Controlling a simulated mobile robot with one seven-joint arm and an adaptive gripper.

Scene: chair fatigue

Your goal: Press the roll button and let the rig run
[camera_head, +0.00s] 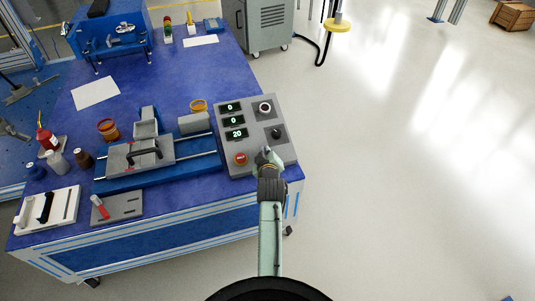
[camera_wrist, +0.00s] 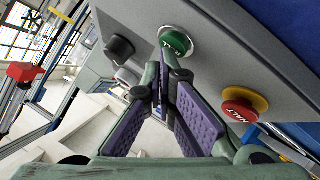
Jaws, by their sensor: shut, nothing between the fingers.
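The grey control panel (camera_head: 283,157) sits at the right end of the blue table. Its displays (camera_head: 234,120) read 0, 0 and 20. In the wrist view a green button (camera_wrist: 176,42) with white lettering is on the panel face; in the head view my gripper hides it. A red button on a yellow base (camera_wrist: 241,104), marked HALT, is to its right and also shows in the head view (camera_head: 240,158). My gripper (camera_wrist: 163,76) is shut and empty, its tips just below the green button; I cannot tell whether they touch. It is over the panel's lower right (camera_head: 267,153).
A black knob (camera_wrist: 118,49) is beside the green button. A rig with rails and a grey carriage (camera_head: 140,157) stands left of the panel.

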